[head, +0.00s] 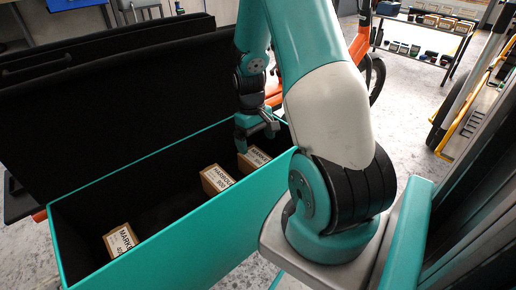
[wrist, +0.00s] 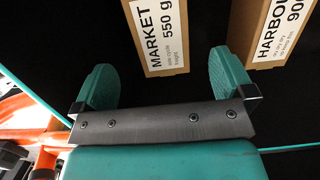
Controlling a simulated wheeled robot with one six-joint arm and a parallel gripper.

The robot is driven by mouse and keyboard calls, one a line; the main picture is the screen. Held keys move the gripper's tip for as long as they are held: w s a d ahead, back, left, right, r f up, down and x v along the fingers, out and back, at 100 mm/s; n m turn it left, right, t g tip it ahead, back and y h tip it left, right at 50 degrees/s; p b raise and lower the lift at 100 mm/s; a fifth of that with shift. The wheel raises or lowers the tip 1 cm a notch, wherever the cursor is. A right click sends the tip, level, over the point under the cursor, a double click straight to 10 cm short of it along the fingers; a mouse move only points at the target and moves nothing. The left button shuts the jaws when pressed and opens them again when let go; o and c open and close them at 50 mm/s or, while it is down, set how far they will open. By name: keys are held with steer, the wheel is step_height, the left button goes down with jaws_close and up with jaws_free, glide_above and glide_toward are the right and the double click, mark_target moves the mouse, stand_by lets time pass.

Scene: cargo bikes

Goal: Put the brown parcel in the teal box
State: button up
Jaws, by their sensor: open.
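The teal box (head: 181,247) stands open with a black inside. Three brown parcels are in it: one marked MARKET at the near left end (head: 120,240), one marked HARBOUR in the middle (head: 217,179), and one marked MARKET at the far right end (head: 253,159). In the wrist view the MARKET 550 g parcel (wrist: 158,38) shows beyond my fingers, and the HARBOUR parcel (wrist: 287,40) is right of it. My gripper (head: 257,135) is open and empty over the box's far right end, just above that MARKET parcel. It also shows in the wrist view (wrist: 164,80).
The black lid (head: 120,110) stands raised along the box's back side. An orange bike frame (head: 290,92) is behind the box's right end. A shelf with small goods (head: 420,40) stands at the back right. Grey floor is free between them.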

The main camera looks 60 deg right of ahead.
mark_target(255, 156)
steer(key=w+a+r+n+t+y+p, duration=0.1)
steer(key=a+r+n, duration=0.2)
steer(key=a+r, duration=0.65)
steer(key=w+a+r+n+t+y, duration=0.1)
steer(key=a+r+n, duration=0.1)
steer(key=a+r, duration=0.75)
steer(key=s+a+r+n+y, duration=0.1)
steer(key=s+a+r+n, duration=0.1)
steer(key=s+a, duration=0.4)
steer(key=s+a+r+n, duration=0.2)
steer(key=s+a, duration=0.5)
steer(key=a, duration=0.3)
steer(key=shift+a+n+y, duration=0.25)
steer(key=shift+n+y, duration=0.15)
